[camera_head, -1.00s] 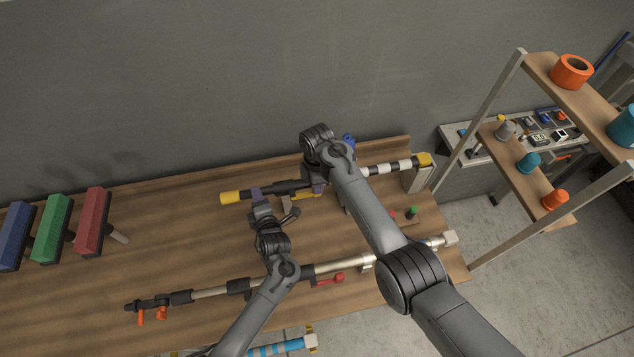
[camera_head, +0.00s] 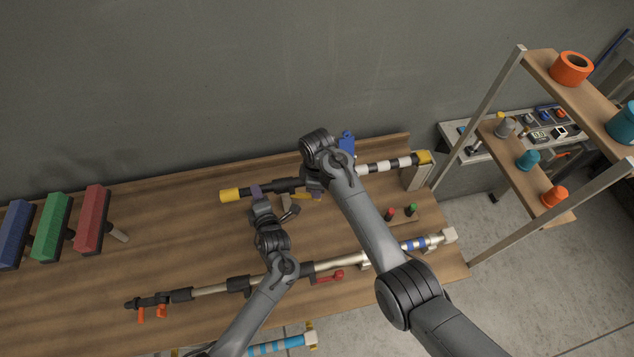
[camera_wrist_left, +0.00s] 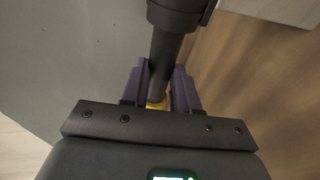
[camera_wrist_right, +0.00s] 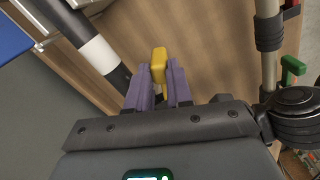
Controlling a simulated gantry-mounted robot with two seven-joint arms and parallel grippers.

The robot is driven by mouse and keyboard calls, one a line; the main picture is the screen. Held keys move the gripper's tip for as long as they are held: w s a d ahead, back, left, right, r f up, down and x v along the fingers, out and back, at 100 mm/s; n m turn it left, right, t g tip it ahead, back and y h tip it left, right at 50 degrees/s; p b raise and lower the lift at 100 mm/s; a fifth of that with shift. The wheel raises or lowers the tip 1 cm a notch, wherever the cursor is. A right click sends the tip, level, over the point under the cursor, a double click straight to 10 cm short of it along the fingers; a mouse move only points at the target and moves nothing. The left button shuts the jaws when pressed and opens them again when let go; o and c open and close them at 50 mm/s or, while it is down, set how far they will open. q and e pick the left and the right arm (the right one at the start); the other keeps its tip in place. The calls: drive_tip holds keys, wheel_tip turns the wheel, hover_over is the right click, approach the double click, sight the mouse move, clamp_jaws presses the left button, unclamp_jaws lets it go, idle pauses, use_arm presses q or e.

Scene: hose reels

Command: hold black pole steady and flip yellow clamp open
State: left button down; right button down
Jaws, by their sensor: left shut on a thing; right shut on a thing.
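The black pole (camera_head: 284,185) lies level on a holder near the back of the table, with a yellow cap (camera_head: 230,195) at its left end and black-and-white bands (camera_head: 390,166) to the right. My left gripper (camera_head: 256,191) is shut around the black part near the yellow cap; the pole also runs between its purple fingers in the left wrist view (camera_wrist_left: 165,60). My right gripper (camera_wrist_right: 158,88) is shut on the yellow clamp (camera_wrist_right: 159,60), whose tip sticks out beyond the fingers. In the head view the clamp (camera_head: 304,196) is mostly hidden by my right wrist.
A second pole (camera_head: 210,290) with a red lever (camera_head: 330,276) lies in front, close to my left forearm. Blue, green and red blocks (camera_head: 92,218) stand at the left. A wooden shelf (camera_head: 570,90) with tape and spools stands right. The table's left middle is clear.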

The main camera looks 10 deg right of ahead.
drive_tip(key=shift+s+a+m, duration=0.3)
drive_tip(key=shift+s+m, duration=0.25)
drive_tip(key=shift+m, duration=0.4)
drive_tip(key=shift+s+a+m, duration=0.3)
drive_tip(key=shift+s+m, duration=0.2)
drive_tip(key=shift+m, duration=0.4)
drive_tip(key=shift+s+a+m, duration=0.3)
drive_tip(key=shift+s+m, duration=0.25)
drive_tip(key=shift+m, duration=0.4)
drive_tip(key=c, duration=1)
unclamp_jaws()
